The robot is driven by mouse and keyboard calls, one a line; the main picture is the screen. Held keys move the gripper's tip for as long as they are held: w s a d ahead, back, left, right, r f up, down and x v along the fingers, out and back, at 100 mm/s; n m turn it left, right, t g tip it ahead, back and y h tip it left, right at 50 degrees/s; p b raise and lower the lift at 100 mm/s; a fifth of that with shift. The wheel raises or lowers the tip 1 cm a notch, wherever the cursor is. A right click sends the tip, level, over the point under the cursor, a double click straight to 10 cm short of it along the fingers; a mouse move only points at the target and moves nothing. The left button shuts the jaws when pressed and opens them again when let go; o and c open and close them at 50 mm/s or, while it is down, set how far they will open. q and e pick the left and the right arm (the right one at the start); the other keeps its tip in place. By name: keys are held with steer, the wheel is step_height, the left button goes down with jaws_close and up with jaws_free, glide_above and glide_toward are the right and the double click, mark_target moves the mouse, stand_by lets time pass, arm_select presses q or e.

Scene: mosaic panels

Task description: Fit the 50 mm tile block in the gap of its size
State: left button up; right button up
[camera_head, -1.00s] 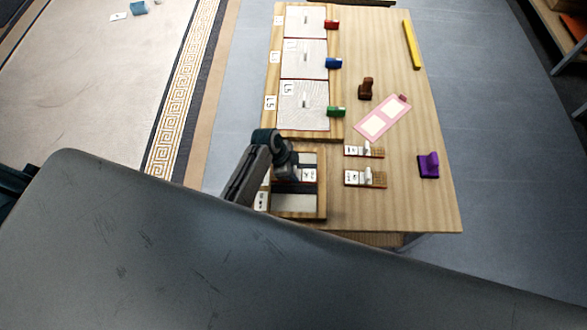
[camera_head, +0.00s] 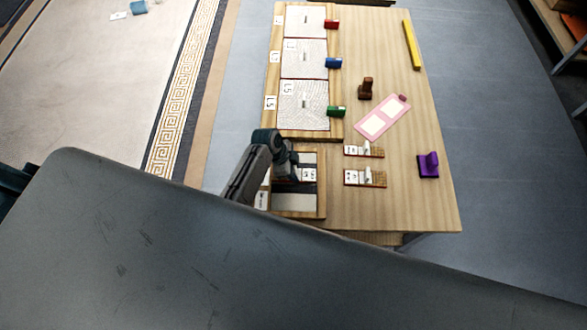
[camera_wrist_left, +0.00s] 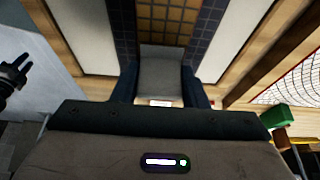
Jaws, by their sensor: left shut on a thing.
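My left gripper (camera_head: 297,172) is shut on a tile block (camera_head: 309,174) with a white label, over the wooden-framed panel (camera_head: 322,205) at the near left of the table. In the left wrist view the gripper (camera_wrist_left: 160,88) grips the block's grey upright part (camera_wrist_left: 160,68). A brown gridded surface (camera_wrist_left: 167,22) shows beyond it, between two dark tiled strips (camera_wrist_left: 122,35) and (camera_wrist_left: 208,40). The block looks in line with the gap between the strips; I cannot tell whether it is seated. A dark claw, apparently my right gripper (camera_wrist_left: 18,72), shows at the left wrist view's edge.
Two other labelled tile blocks (camera_head: 376,152) and (camera_head: 377,180) lie right of the panel. Patterned panels (camera_head: 303,105) line the table's left side.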

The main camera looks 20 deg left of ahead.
arm_select(q)
steer(key=shift+f+b, duration=0.55)
steer(key=shift+f, duration=0.35)
steer(key=o, duration=1.2)
steer(key=v, duration=1.1)
